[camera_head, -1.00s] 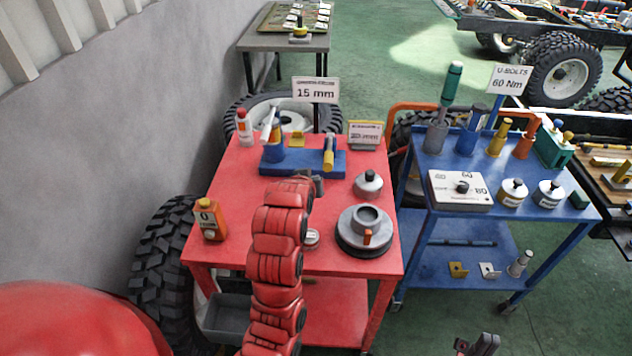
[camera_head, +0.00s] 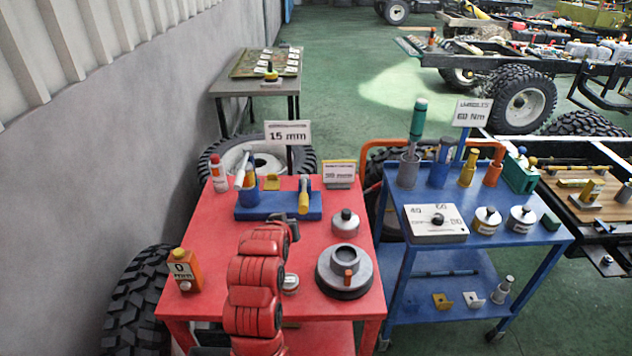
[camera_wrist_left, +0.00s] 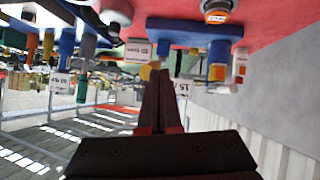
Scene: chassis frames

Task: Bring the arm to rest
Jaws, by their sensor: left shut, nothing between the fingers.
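My left arm, red and jointed, comes in from the bottom of the head view over the red cart (camera_head: 335,235). Its gripper (camera_head: 286,221) is small and mostly hidden behind the arm there, near the front of the blue tool block (camera_head: 282,212). In the left wrist view my left gripper (camera_wrist_left: 160,85) shows two dark fingers together with nothing between them. The blue block (camera_wrist_left: 195,28) also shows beyond the fingertips in that view, which appears upside down. My right gripper is not in view.
A blue cart (camera_head: 400,240) stands to the right. Tyres lean by the wall at left.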

